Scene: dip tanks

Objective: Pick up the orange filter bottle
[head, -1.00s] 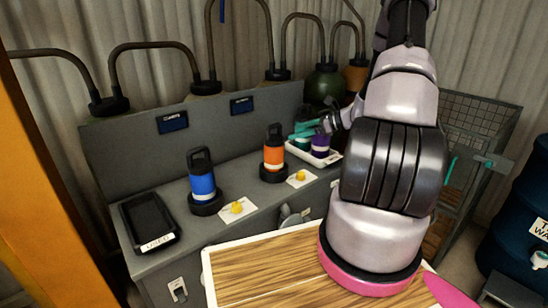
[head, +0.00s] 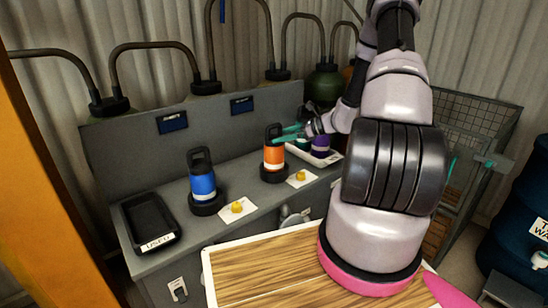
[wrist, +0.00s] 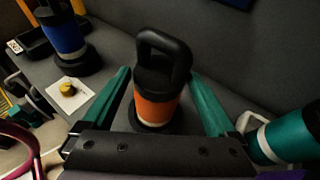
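The orange filter bottle (head: 274,154) stands upright in a round black base on the grey bench, with a black loop handle on top. In the wrist view the orange bottle (wrist: 157,100) is centred ahead, between my gripper's two teal fingers. My gripper (head: 284,135) is at the bottle's right side in the head view, at about the height of its upper part. In the wrist view my gripper (wrist: 165,95) is open, with gaps visible between each finger and the bottle.
A blue bottle (head: 202,181) stands to the left, beyond a yellow button (head: 237,207). A black tray (head: 150,222) is farther left. A white tray (head: 327,162) holds a purple bottle (head: 320,144) and a teal bottle (wrist: 284,136), close to my gripper's right finger.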

